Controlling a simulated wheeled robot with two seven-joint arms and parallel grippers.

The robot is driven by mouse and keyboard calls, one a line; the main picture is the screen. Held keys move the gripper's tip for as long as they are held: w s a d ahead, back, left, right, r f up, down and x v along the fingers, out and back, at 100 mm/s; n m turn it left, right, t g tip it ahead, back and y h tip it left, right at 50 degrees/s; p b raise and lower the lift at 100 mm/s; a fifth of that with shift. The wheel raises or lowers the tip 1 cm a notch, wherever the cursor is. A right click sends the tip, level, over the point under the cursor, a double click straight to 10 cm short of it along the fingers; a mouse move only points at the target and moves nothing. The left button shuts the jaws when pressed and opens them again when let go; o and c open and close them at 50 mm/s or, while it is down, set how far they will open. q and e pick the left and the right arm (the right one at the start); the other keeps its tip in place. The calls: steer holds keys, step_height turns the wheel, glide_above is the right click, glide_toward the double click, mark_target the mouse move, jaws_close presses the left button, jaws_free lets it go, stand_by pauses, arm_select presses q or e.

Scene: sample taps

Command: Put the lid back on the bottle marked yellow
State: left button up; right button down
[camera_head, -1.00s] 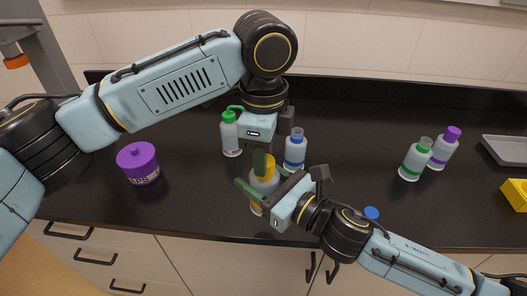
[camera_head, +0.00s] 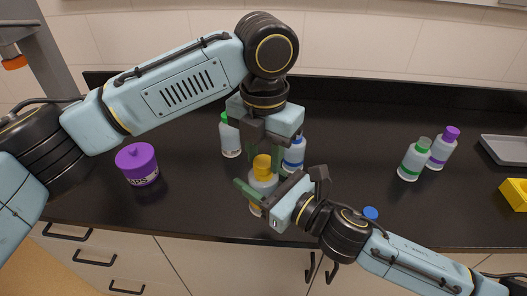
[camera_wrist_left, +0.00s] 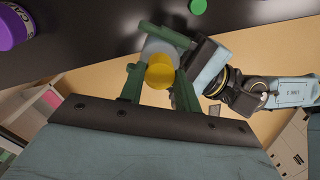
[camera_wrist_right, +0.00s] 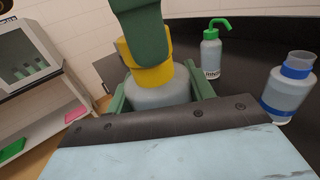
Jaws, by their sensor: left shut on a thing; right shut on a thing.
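The bottle (camera_head: 257,187) with a yellow band stands upright near the counter's front edge. The yellow lid (camera_head: 262,163) sits on its top, in line with it; the lid also shows in the left wrist view (camera_wrist_left: 160,72). My left gripper (camera_head: 265,158) points down from above and is shut on the yellow lid, one finger on each side. My right gripper (camera_head: 266,184) comes from the front right and is shut on the bottle's body. In the right wrist view, a left finger hides part of the lid (camera_wrist_right: 150,75). The joint between lid and neck is not clearly visible.
A blue-banded bottle (camera_head: 294,155) and a green-topped wash bottle (camera_head: 231,140) stand close behind. A purple jar (camera_head: 137,164) is at left. Green-banded (camera_head: 413,161) and purple-capped (camera_head: 442,150) bottles stand right. A blue cap (camera_head: 371,212) shows beyond my right arm. A grey tray (camera_head: 508,150) and yellow box (camera_head: 516,193) are far right.

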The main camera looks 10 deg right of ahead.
arm_select(q)
steer(key=m, duration=0.5)
steer(key=shift+m, duration=0.3)
steer(key=o, duration=0.9)
steer(key=shift+r, duration=0.1)
steer(key=shift+s+r, duration=0.1)
steer(key=shift+r, duration=2.1)
